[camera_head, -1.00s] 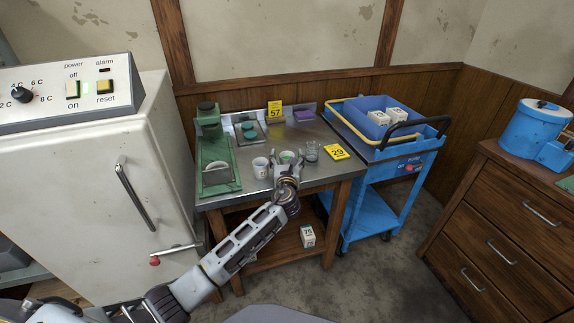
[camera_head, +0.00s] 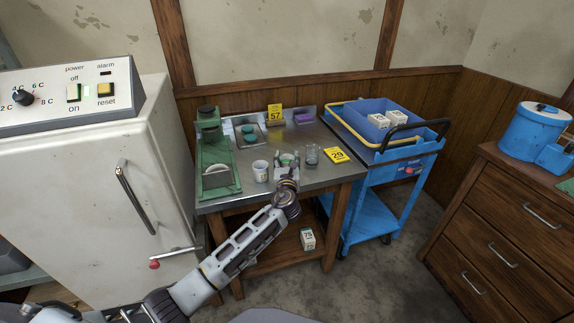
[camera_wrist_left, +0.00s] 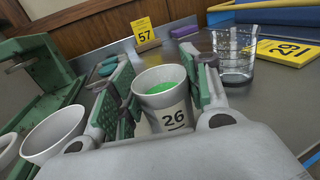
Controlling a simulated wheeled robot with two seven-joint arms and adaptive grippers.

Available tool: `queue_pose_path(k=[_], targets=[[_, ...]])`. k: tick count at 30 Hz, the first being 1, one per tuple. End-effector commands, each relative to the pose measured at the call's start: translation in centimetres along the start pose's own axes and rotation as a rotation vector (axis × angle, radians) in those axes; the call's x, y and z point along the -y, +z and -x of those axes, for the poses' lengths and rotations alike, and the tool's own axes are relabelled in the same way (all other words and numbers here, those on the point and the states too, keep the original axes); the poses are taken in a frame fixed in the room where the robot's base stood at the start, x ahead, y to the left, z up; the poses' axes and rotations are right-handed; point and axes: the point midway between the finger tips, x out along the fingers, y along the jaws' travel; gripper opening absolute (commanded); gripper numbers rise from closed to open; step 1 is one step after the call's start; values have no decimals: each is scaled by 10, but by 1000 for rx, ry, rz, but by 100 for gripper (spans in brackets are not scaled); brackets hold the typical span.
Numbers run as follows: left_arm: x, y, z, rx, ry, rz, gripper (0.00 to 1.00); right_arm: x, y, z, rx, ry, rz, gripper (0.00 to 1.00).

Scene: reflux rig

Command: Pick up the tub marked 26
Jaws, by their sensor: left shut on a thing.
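The tub marked 26 (camera_wrist_left: 163,101) is a small white tub with green contents, and its number faces the left wrist camera. My left gripper (camera_wrist_left: 165,84) has its green-padded fingers on both sides of the tub, shut on it. In the head view, my left gripper (camera_head: 287,161) is at the front of the metal-topped table (camera_head: 235,196), with the tub mostly hidden between its fingers. The tub looks upright; I cannot tell whether it touches the tabletop. My right gripper is not in view.
A white cup (camera_head: 260,172) stands close left of the gripper, and a clear glass beaker (camera_head: 311,156) close right. Yellow cards 29 (camera_head: 337,155) and 57 (camera_head: 275,111) are nearby. A green stand (camera_head: 216,165) is at left; a blue cart (camera_head: 385,160) is at right.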

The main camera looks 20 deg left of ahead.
Motion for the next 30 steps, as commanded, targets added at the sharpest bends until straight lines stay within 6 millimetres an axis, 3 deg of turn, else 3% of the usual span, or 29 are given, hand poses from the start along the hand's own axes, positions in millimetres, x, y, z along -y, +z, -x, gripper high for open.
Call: queue_pose_path(k=[17, 30], targets=[[0, 7, 0, 1, 0, 0, 22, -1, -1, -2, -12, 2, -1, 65], [0, 24, 0, 1, 0, 0, 22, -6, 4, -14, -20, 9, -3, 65]])
